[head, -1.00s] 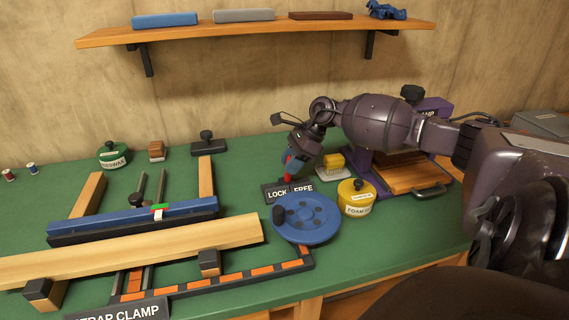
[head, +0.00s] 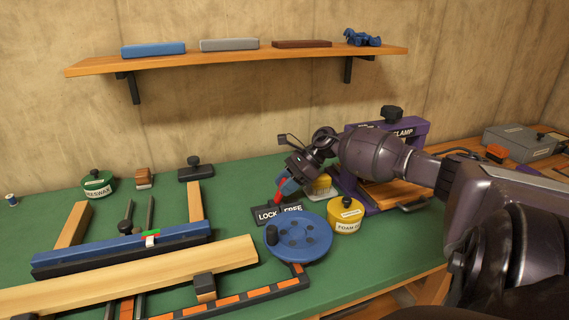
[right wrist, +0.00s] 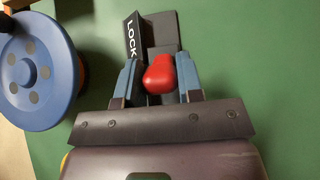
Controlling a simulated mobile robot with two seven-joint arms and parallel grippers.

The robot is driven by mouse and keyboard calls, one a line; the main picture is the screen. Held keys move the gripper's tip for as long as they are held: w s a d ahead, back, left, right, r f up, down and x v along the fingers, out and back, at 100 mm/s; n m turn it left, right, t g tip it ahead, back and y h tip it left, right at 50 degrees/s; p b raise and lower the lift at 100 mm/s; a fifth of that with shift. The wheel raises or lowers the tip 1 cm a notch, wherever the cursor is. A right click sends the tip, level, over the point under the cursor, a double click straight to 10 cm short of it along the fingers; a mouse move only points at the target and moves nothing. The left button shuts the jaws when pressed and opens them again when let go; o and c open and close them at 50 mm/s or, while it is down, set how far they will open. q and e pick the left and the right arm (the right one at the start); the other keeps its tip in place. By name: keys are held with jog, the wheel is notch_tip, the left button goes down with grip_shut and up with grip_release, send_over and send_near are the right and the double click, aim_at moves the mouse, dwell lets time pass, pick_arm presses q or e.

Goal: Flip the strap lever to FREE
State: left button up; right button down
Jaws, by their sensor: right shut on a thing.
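The strap lever, with a red knob (head: 279,196), stands at the black LOCK/FREE plate (head: 280,215) behind the blue handwheel (head: 317,233). My right gripper (head: 284,189) reaches down to it from behind and right. In the right wrist view its blue fingers (right wrist: 158,80) are shut on the lever's red knob (right wrist: 159,73), one on each side. The plate (right wrist: 135,37) shows LOCK there; the FREE side is hidden. I cannot tell which way the lever leans. My left gripper is not in view.
The strap clamp's blue bar (head: 120,245) and a long wooden board (head: 130,278) lie at left. A yellow foam tin (head: 345,216) stands right of the wheel, close under my right arm. A purple clamp press (head: 412,130) stands behind that arm.

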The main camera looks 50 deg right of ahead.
jog(key=c, duration=0.8)
grip_release()
jog(key=shift+o, duration=0.2)
jog(key=shift+r, duration=0.6)
notch_tip(320, 180, up, 19)
jog(key=p, duration=0.2)
jog(key=shift+f, duration=0.1)
